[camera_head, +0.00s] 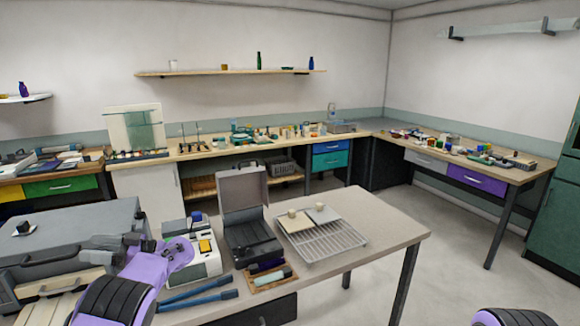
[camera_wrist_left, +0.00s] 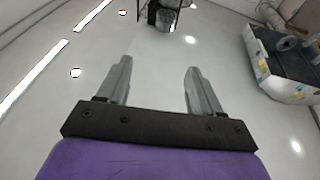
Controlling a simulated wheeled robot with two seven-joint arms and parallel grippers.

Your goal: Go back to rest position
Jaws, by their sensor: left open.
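My left arm, purple and black, rises from the lower left of the head view and bends over the left part of the near table (camera_head: 385,222). My left gripper (camera_wrist_left: 158,66) shows clearly in the left wrist view. Its two grey fingers stand well apart with nothing between them. In the head view I cannot make out its fingertips clearly. Of my right arm, only a black and purple part shows at the bottom right edge of the head view; its gripper is out of view. I cannot pick out any glass rod for certain.
The near table holds a grey case (camera_head: 85,240), a white device (camera_head: 205,262), an open dark case (camera_head: 243,190), a wire rack (camera_head: 335,243), a wooden tray (camera_head: 270,281) and blue-handled tools (camera_head: 185,296). Benches line the walls. Floor right of the table is clear.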

